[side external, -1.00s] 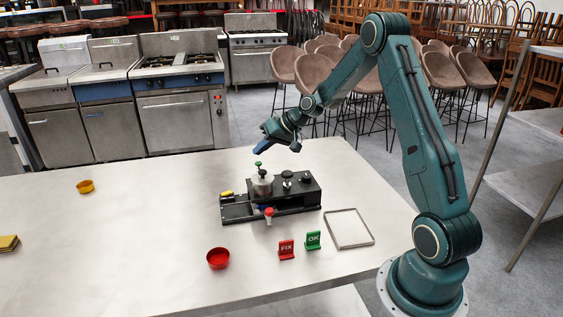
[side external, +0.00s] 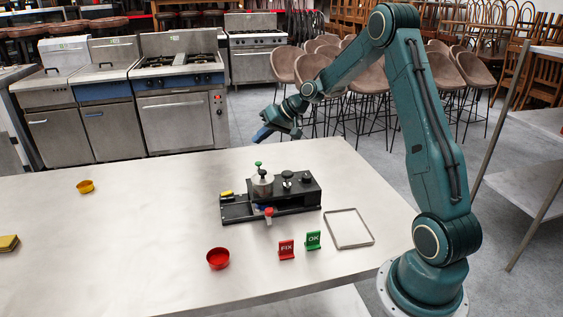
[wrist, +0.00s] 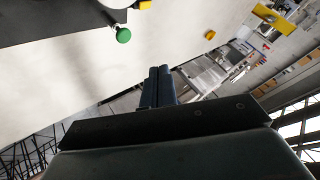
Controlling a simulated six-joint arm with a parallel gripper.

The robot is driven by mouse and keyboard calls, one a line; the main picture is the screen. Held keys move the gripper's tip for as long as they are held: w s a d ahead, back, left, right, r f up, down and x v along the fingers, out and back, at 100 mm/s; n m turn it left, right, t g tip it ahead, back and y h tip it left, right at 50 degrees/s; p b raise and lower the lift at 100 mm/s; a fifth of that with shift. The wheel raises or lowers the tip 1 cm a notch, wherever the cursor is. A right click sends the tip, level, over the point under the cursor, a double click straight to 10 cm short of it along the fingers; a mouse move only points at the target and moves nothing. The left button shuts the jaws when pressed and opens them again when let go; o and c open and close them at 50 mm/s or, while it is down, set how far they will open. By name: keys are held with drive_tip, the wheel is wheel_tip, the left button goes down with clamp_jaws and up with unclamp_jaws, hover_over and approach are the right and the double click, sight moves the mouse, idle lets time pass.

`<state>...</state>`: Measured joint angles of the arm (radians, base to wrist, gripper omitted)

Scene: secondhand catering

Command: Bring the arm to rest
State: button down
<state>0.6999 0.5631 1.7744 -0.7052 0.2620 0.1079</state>
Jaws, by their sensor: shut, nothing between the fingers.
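My gripper (side external: 262,134) is raised above the far edge of the table, behind the black device, and touches nothing. In the wrist view its two fingers (wrist: 158,86) lie side by side, shut with nothing between them. The black device (side external: 298,190) stands on the pale table (side external: 150,230). It carries a metal cylinder with a green knob (side external: 258,164), black knobs on top and a red-tipped part (side external: 269,211) at the front. The green knob also shows in the wrist view (wrist: 124,35), apart from the fingers.
A red bowl (side external: 218,259), a red FIX sign (side external: 286,250), a green OK sign (side external: 313,240) and a shallow tray (side external: 371,241) are in front of the device. Stools (side external: 285,66) and cookers (side external: 180,100) stand beyond the table.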

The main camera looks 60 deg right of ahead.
drive_tip(key=s+a+r+n+g+h, duration=0.1)
drive_tip(key=s+a+r+n, duration=0.1)
drive_tip(key=s+a+r, duration=0.5)
drive_tip(key=s+a+r+n+g+h, duration=0.1)
drive_tip(key=s+a+r, duration=0.4)
drive_tip(key=a, duration=0.4)
drive_tip(key=s+a+n, duration=0.1)
drive_tip(key=s+a, duration=0.1)
drive_tip(key=s, duration=0.8)
drive_tip(key=s+a+g+h, duration=0.1)
drive_tip(key=s+a, duration=0.2)
drive_tip(key=s, duration=0.8)
drive_tip(key=shift+a+f+n, duration=0.15)
drive_tip(key=shift+f+n, duration=0.1)
drive_tip(key=shift+n, duration=0.15)
